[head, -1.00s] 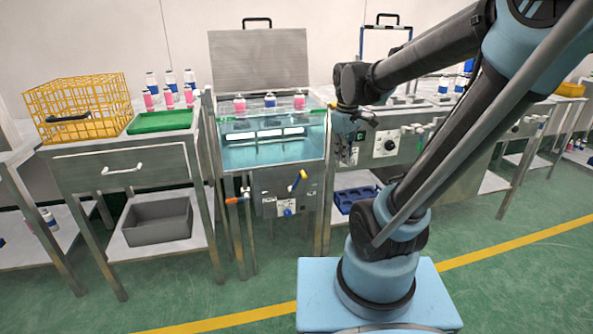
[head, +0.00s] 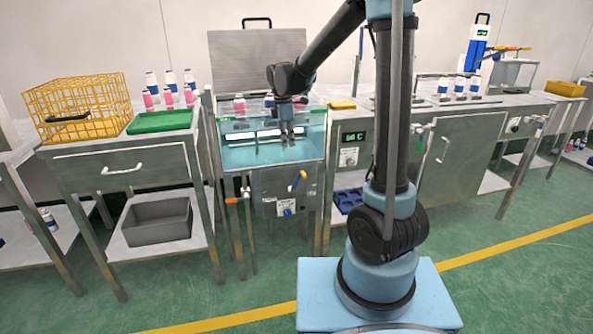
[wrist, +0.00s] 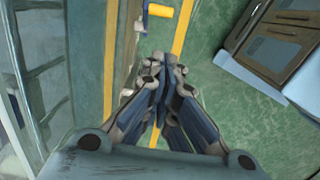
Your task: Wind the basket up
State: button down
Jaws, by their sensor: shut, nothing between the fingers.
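The glass-walled water bath (head: 240,154) stands left of centre in the head view, with its grey lid raised. Several cans sit at its top, one being a pink can (head: 239,105); the basket itself cannot be clearly made out.
An orange-handled valve (head: 234,200) and a blue knob (head: 287,211) sit near the crank. The left table holds a yellow wire basket (head: 80,92) and a green tray (head: 160,122). A bench with a control box (head: 350,145) stands right. The green floor in front is clear.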

jog(key=shift+w+d+f, duration=0.25)
jog(key=shift+d+f, duration=0.25)
jog(key=shift+f, duration=1.65)
jog(key=shift+w+d+f, duration=0.25)
jog(key=shift+d+f, duration=0.3)
jog(key=shift+f, duration=1.6)
jog(key=shift+w+d+f, duration=0.25)
jog(key=shift+d+f, duration=0.25)
jog(key=shift+f, duration=1.65)
jog(key=shift+d, duration=0.2)
jog(key=shift+w+d+f+y, duration=0.1)
jog(key=shift+d+y, duration=0.15)
jog(key=shift+y, duration=0.05)
